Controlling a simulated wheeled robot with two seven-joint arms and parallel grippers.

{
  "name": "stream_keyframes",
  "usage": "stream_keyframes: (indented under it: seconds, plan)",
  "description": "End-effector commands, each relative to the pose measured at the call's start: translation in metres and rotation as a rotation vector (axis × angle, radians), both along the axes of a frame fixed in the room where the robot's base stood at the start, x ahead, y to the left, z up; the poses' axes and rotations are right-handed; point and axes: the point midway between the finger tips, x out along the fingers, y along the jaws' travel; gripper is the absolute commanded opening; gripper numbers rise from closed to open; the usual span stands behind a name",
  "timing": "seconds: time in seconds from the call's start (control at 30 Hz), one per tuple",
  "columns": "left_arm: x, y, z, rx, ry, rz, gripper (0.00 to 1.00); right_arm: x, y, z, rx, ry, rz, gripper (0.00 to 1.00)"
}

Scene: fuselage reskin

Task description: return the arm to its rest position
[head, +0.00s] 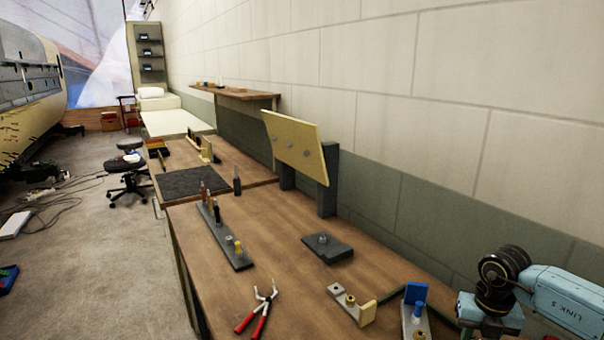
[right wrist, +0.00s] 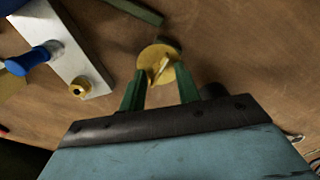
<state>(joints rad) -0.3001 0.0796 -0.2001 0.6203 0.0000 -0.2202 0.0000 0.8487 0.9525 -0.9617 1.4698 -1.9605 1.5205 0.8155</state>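My right arm (head: 545,290) comes in from the right edge of the head view, low over the near right end of the bench. Its gripper is not visible there. In the right wrist view my right gripper (right wrist: 160,83) has two green fingers, which stand apart over the wooden bench top. A round yellow piece (right wrist: 152,56) shows at the fingertips, with a thin upright part on it. I cannot tell whether the fingers touch it. My left arm and left gripper are in neither view.
Near the arm, a grey plate (right wrist: 90,65) carries a blue-handled piece (right wrist: 38,57) and a brass fitting (right wrist: 77,90). Red-handled pliers (head: 258,310), a dark block (head: 327,248) and a cream panel on a stand (head: 295,145) are on the bench. A wall runs along the right.

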Motion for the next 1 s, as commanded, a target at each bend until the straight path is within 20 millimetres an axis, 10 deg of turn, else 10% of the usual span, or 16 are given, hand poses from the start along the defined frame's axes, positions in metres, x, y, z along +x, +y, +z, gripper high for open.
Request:
stream_keyframes:
  seconds: [0.4, 1.0]
  plan:
    - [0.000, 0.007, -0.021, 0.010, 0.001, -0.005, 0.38, 0.000, -0.002, -0.001, -0.001, -0.001, 0.341, 0.32]
    - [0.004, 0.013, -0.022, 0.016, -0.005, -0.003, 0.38, 0.001, -0.004, 0.002, 0.001, -0.006, 0.389, 0.32]
